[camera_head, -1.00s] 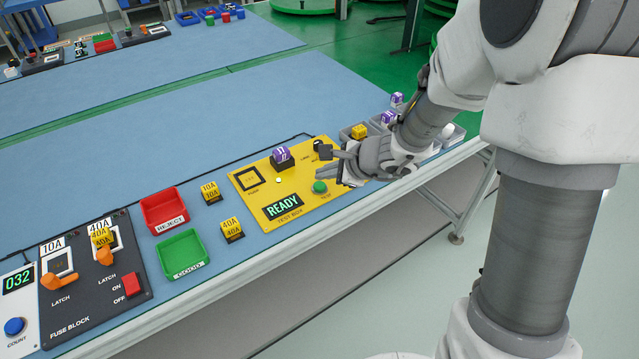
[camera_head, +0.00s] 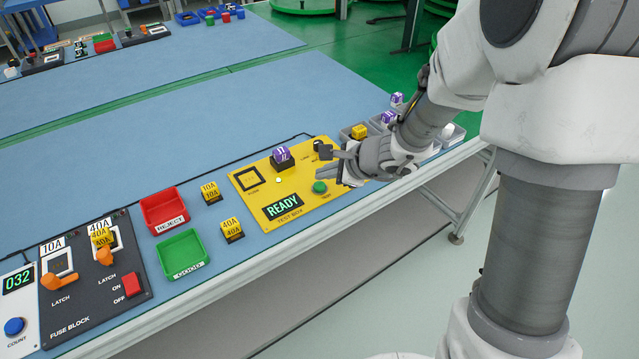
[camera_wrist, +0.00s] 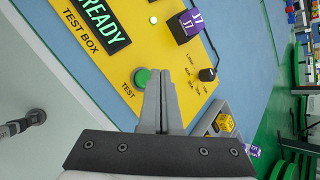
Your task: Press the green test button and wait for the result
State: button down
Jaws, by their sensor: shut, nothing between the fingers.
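The yellow test box (camera_head: 245,184) lies on the blue bench, and its display (camera_head: 283,206) reads READY. The green test button (camera_head: 320,187) is at its front right. It also shows in the wrist view (camera_wrist: 141,77), just left of my fingertips. A purple block (camera_head: 281,154) sits in a dark holder on the box. My gripper (camera_head: 320,165) is shut and empty, over the right part of the box near the button. In the wrist view my gripper (camera_wrist: 166,72) points across the panel with its fingers together. Whether it touches the button cannot be told.
A red REJECT tray (camera_head: 164,210) and a green GOOD tray (camera_head: 182,254) stand left of the box. Yellow fuses (camera_head: 231,230) stand between. The fuse block (camera_head: 85,318) is at the far left. Grey bins (camera_head: 360,142) are behind my gripper.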

aim_at(324, 187)
jog(key=shift+f, duration=0.2)
jog(key=shift+f+b, duration=0.3)
jog(key=shift+b, duration=0.35)
jog(key=shift+f+b, duration=0.4)
jog(key=shift+b, duration=0.15)
dwell(0.4)
jog(key=shift+r+p, duration=0.6)
jog(key=shift+r, duration=0.25)
notch_tip(324, 187, up, 5)
jog(key=p, duration=0.4)
dwell(0.9)
